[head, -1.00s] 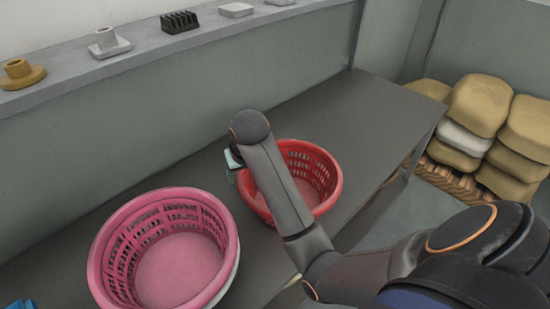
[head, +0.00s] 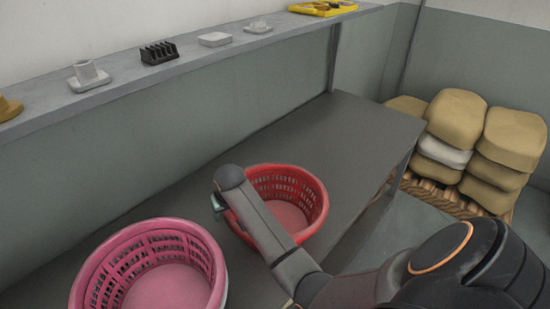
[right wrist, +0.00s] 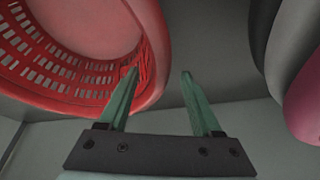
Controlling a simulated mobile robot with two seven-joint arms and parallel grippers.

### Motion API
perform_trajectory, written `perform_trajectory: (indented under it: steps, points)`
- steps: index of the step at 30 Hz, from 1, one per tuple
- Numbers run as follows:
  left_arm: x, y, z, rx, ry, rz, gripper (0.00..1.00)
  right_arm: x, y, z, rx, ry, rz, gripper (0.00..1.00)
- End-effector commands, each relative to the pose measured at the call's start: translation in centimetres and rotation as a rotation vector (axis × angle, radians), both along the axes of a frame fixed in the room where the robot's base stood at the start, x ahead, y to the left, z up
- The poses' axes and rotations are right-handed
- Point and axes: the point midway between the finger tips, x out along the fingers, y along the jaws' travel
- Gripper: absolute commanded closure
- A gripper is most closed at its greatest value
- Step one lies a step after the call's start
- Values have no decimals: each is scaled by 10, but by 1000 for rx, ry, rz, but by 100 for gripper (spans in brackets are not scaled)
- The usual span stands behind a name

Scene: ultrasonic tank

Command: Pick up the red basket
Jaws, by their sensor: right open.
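The red basket (head: 314,205) stands upright on the grey table, a round slotted basket partly covered by my right forearm in the head view. My right gripper (head: 217,203) is at the left edge of the red basket, mostly hidden by the arm. In the right wrist view the right gripper (right wrist: 160,74) is open, with two green fingers apart. The red basket (right wrist: 75,78) fills the upper left there. The left finger overlaps its rim and the right finger lies beyond it; I cannot tell whether they touch. My left gripper is not in view.
A pink basket (head: 208,252) stands on the table (head: 345,130), left of the red one. A wall shelf (head: 130,78) holds small parts and a yellow tray (head: 323,8). Stacked tan sacks (head: 455,118) sit on a pallet at the right. The table's far end is clear.

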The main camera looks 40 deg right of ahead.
Motion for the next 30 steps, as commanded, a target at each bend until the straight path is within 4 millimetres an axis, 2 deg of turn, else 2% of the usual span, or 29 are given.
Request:
perform_trajectory:
  steps: [4,11,27,30]
  points:
    - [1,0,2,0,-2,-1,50,4,-1,-9,0,-1,0,34]
    - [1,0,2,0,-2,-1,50,4,-1,-10,0,-1,0,34]
    - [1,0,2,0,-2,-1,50,4,-1,-10,0,-1,0,93]
    - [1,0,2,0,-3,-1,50,4,-1,-10,0,-1,0,100]
